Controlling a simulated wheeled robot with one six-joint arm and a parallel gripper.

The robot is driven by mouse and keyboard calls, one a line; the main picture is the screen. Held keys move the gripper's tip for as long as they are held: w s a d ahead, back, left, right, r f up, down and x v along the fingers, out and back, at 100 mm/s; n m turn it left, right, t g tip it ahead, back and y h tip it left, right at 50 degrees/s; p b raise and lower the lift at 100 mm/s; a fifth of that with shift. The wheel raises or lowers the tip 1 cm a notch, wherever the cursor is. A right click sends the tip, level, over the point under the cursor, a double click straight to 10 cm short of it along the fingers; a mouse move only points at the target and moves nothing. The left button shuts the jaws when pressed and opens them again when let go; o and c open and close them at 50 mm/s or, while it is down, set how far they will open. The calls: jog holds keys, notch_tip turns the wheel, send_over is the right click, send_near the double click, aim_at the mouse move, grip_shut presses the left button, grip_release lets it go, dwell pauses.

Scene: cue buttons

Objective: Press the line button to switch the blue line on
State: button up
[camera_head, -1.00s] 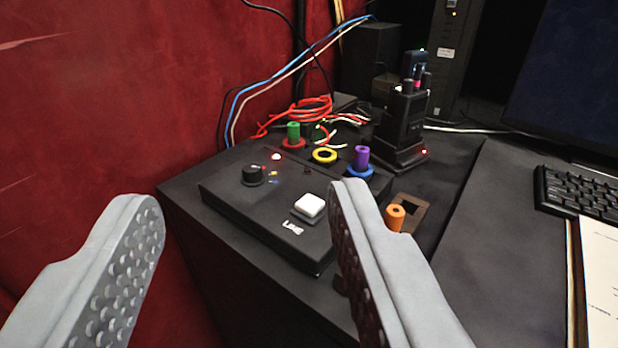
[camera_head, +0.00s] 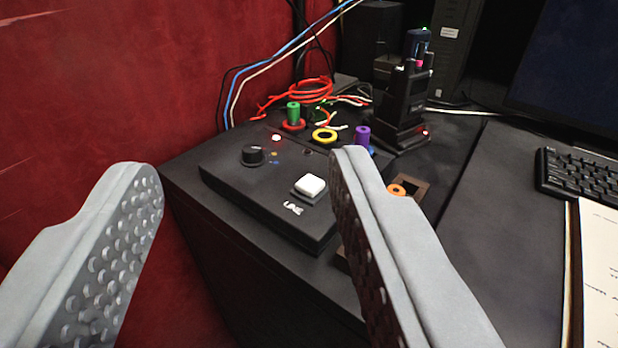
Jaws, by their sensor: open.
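The white square line button (camera_head: 310,185) sits on top of a black control box (camera_head: 235,185), with the word "LINE" printed in front of it. A black knob (camera_head: 252,155) and small indicator lights, one of them white (camera_head: 276,138), are on the same box. My gripper (camera_head: 245,165) is open and empty, its two grey fingers wide apart in the foreground. The box lies beyond the fingers, and the line button shows between them, close to the right finger. The right finger hides the right edge of the box.
Green (camera_head: 293,112), yellow (camera_head: 324,135), purple (camera_head: 362,138) and orange (camera_head: 397,191) pieces stand behind and right of the button. A black radio in a charger (camera_head: 405,105) and red cables (camera_head: 310,90) are at the back. A red wall (camera_head: 100,80) rises left; a keyboard (camera_head: 585,180) lies right.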

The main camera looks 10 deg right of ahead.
grip_shut()
dwell(1.7)
